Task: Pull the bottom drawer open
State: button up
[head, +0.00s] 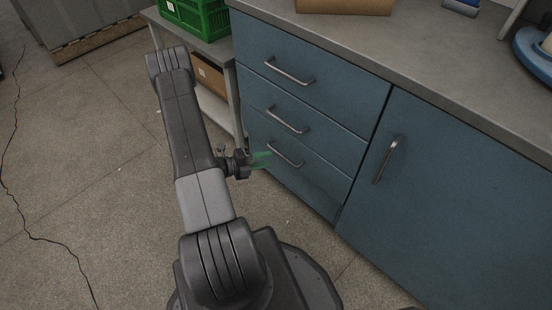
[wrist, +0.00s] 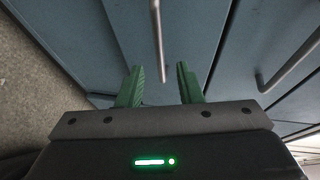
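The bottom drawer (head: 310,182) is the lowest of three blue drawers in the cabinet, and its front looks flush and shut. Its metal bar handle (head: 287,155) runs across the upper part of the front. My gripper (head: 262,159) is just left of this handle, its green fingers pointing at the drawer front. In the wrist view my gripper (wrist: 160,88) is open and empty. The bottom handle (wrist: 158,38) lies ahead of the gap between the fingers, its near end close to fingertip level. Neither finger clearly touches it.
The middle drawer handle (head: 287,120) and top drawer handle (head: 289,73) are above; the middle one also shows at right in the wrist view (wrist: 290,62). A cupboard door (head: 445,195) is to the right. A shelf with a green crate (head: 196,18) stands left. Floor is open left.

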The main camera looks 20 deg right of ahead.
aim_at(281, 156)
jog(key=shift+d+f+b, duration=0.25)
jog(key=shift+d, duration=1)
jog(key=shift+d+f+b, duration=0.2)
jog(key=shift+d, duration=1)
grip_shut()
